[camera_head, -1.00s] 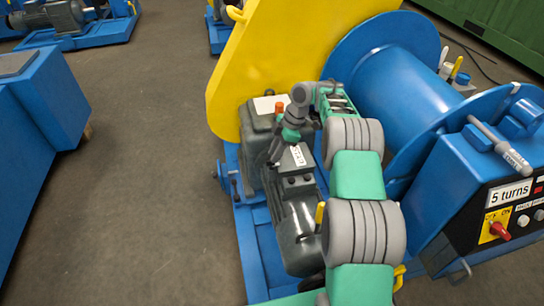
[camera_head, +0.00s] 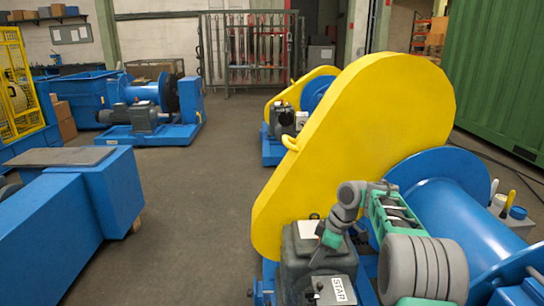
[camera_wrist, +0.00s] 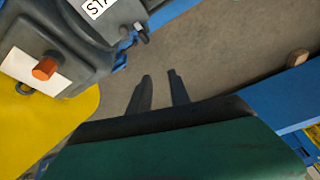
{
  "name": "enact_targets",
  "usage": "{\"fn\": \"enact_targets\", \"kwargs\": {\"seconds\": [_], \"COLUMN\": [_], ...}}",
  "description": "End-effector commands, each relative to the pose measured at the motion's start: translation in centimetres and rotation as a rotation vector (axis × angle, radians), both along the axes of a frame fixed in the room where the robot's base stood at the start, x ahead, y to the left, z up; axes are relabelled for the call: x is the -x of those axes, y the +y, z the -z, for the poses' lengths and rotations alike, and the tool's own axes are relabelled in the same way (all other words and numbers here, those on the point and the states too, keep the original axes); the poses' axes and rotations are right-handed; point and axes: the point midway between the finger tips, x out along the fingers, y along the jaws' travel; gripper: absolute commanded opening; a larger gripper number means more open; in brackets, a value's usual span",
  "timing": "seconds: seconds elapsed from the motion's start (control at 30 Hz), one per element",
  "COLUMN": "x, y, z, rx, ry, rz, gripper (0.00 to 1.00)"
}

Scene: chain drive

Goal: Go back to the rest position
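My gripper (camera_wrist: 160,74) shows in the wrist view as two dark fingers with a gap between them. Only floor shows through the gap, so it is open and empty. In the head view my gripper (camera_head: 322,254) hangs from my grey and green arm over the grey gearbox (camera_head: 298,240); its fingers are too small there to judge. The gearbox, with a white label and an orange cap (camera_wrist: 44,68), is at the upper left of the wrist view, apart from the fingers.
A tall yellow chain guard (camera_head: 350,130) and a blue drum (camera_head: 450,215) stand close to my arm. A blue cabinet (camera_head: 50,235) is at the left. The floor (camera_head: 200,220) between is clear. More winches and a green container (camera_head: 505,80) stand behind.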

Motion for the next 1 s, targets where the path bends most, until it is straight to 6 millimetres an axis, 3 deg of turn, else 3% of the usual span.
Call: {"fn": "enact_targets", "kwargs": {"seconds": [0.03, 0.1, 0.2, 0.4, 0.53, 0.7, 0.8, 1.0], "x": [1.3, 3.2, 6.5, 14.5, 20.3, 26.2, 27.9, 28.3], "y": [0.9, 1.7, 2.7, 3.4, 2.8, 1.3, 0.8, 0.6], "z": [-3.6, -6.6, -10.2, -15.1, -16.4, -16.2, -15.6, -15.3], "rx": [0.011, 0.023, 0.04, 0.066, 0.076, 0.08, 0.081, 0.08], "ry": [0.008, 0.021, 0.036, 0.05, 0.045, 0.03, 0.023, 0.022], "rz": [0.076, 0.197, 0.368, 0.708, 0.928, 1.157, 1.226, 1.246], "gripper": [0.24, 0.24, 0.24, 0.24, 0.24, 0.24, 0.24, 0.24]}}
